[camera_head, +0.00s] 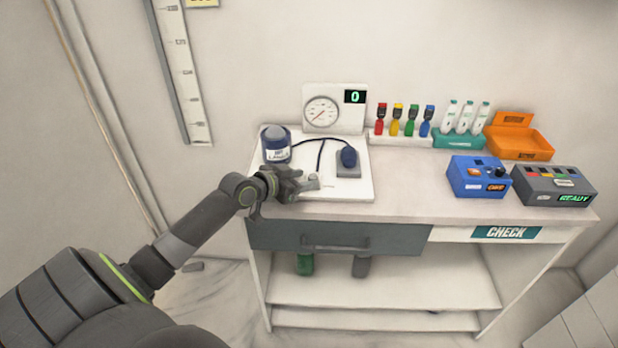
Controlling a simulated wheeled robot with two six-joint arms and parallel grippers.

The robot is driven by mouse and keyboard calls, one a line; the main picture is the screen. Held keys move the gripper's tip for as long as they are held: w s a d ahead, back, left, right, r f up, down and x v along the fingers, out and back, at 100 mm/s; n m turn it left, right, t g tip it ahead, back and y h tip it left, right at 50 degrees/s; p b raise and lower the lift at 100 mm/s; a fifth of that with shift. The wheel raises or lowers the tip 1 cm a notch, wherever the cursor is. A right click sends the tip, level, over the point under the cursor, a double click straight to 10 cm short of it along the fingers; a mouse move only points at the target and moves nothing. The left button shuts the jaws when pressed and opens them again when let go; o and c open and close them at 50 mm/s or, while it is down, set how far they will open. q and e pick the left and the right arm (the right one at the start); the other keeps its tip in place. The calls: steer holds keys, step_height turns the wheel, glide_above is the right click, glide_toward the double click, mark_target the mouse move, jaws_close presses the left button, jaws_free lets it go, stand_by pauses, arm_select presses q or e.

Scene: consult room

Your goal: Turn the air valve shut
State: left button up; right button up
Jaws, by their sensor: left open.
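A blood pressure set stands on a white board (355,188) at the left of the counter. It has a round dial gauge (321,111), a dark blue cuff cylinder (276,146) with a label, and dark tubes. A dark blue bulb (348,157) sits on a grey block (348,171) to the right. My left gripper (306,184) is open, low over the front of the board, in front of the cuff and left of the bulb. I cannot clearly make out the air valve; the gripper may hide it. My right gripper is out of view.
A display (355,97) beside the dial reads 0. Several coloured droppers (396,127), white bottles in a teal holder (459,141) and an orange bin (520,143) line the back. A blue box (478,176) and grey READY box (553,186) stand right. The counter's middle front is clear.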

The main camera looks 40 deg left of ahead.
arm_select(q)
steer(key=shift+x, duration=1.4)
